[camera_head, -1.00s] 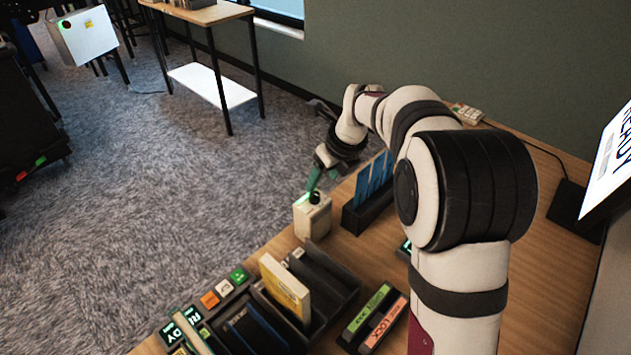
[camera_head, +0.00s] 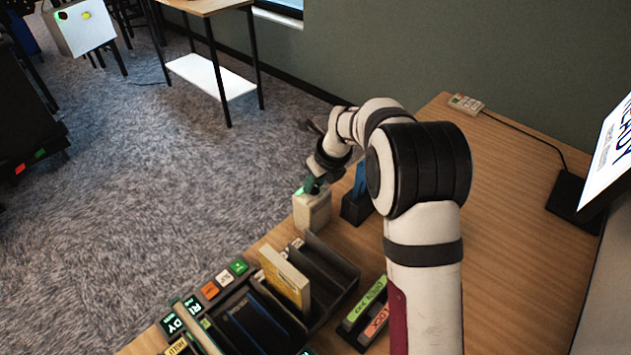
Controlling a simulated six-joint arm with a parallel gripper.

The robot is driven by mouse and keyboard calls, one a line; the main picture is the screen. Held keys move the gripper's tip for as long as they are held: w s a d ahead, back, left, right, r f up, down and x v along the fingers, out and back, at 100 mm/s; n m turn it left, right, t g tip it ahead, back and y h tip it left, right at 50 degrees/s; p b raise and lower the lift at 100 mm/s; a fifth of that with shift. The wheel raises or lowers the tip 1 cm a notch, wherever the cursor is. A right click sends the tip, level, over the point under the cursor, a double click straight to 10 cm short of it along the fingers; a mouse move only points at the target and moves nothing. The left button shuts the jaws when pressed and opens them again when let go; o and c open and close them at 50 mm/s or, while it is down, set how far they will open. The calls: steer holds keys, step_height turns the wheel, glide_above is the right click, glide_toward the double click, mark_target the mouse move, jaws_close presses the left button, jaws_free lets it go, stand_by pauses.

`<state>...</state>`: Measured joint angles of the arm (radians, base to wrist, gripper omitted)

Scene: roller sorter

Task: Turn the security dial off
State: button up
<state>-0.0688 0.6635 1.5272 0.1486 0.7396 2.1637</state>
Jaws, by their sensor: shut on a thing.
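The security dial is a small cream box (camera_head: 311,214) at the table's left edge. A green glow shows on the left part of its top. My gripper (camera_head: 313,187) points down at the top of the box and is shut on the dial's dark knob, which is mostly hidden behind the fingers. The knob's angle cannot be made out.
A dark holder with blue cards (camera_head: 356,207) stands close to the right of the box. A dark slotted rack (camera_head: 328,262) with a yellow case (camera_head: 285,277) is in front. A keypad (camera_head: 466,103) and screen (camera_head: 612,160) are at right. The table between is clear.

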jaws_close()
steer(key=shift+n, duration=0.3)
steer(key=n, duration=0.2)
steer(key=n+g+y, duration=0.1)
steer(key=n, duration=0.1)
steer(key=shift+w+d+n+g, duration=0.15)
steer(key=shift+n+g, duration=0.15)
steer(key=shift+n, duration=0.1)
steer(key=n+g, duration=0.1)
steer(key=n, duration=0.1)
steer(key=n+g, duration=0.1)
steer(key=n, duration=0.2)
steer(key=shift+w+y, duration=0.1)
steer(key=shift+y, duration=0.3)
steer(key=shift+n, duration=0.4)
steer(key=o, duration=0.9)
jaws_free()
